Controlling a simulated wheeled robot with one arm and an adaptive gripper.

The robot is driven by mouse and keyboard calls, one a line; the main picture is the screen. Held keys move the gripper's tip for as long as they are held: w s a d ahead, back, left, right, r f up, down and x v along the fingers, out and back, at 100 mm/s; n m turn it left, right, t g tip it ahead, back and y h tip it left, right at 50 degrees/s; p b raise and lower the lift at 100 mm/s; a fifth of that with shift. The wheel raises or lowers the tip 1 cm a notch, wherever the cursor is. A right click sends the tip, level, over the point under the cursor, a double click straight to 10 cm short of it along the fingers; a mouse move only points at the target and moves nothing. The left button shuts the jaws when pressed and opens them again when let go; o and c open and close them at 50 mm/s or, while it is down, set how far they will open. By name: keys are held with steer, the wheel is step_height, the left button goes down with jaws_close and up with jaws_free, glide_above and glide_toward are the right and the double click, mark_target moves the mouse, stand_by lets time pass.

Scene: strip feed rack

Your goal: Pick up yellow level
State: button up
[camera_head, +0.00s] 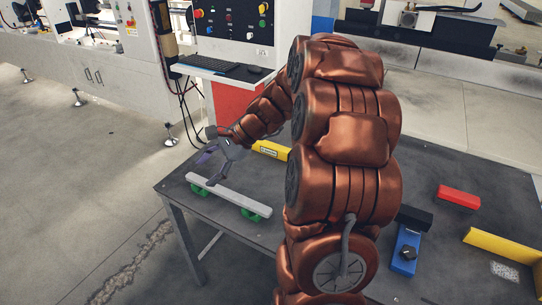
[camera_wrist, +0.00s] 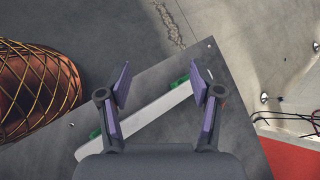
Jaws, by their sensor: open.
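A yellow block-like bar (camera_head: 270,149) with a pale label lies at the table's back left in the head view, its right end hidden by my arm. A longer yellow bar (camera_head: 505,246) lies at the right and is cut by the picture's edge. I cannot tell for sure which is the level. My gripper (camera_head: 209,169) is open and empty over the table's left part, left of the labelled yellow bar. In the wrist view, my gripper's fingers (camera_wrist: 160,75) are spread above a pale grey bar (camera_wrist: 145,116). No yellow thing shows in that view.
The pale bar rests on green supports (camera_head: 251,215) near the table's left edge. A red block (camera_head: 458,197), a black block (camera_head: 413,217) and a blue tool (camera_head: 405,250) with a black knob lie at the right. A control panel with a keyboard (camera_head: 221,65) stands behind the table.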

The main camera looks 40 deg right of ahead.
steer(key=w+d+f+m+t+b, duration=0.2)
steer(key=w+d+f+m+t, duration=0.15)
steer(key=d, duration=0.55)
steer(key=m+t+h+b, duration=0.3)
steer(key=m+t+h, duration=0.15)
steer(key=m, duration=0.55)
glide_toward(272, 145)
steer(key=shift+w+a+f+y, duration=0.25)
steer(key=shift+w+a+f, duration=0.05)
steer(key=shift+w+f, duration=0.35)
steer(key=shift+x, duration=1.15)
steer(key=shift+d+r+x, duration=0.1)
steer(key=shift+d+x, duration=0.05)
steer(key=shift+x, duration=1.15)
steer(key=shift+d+r+x, duration=0.1)
steer(key=shift+d+x, duration=0.05)
steer(key=shift+x, duration=1.2)
steer(key=shift+w, duration=0.2)
steer(key=shift+c, duration=0.2)
jaws_close()
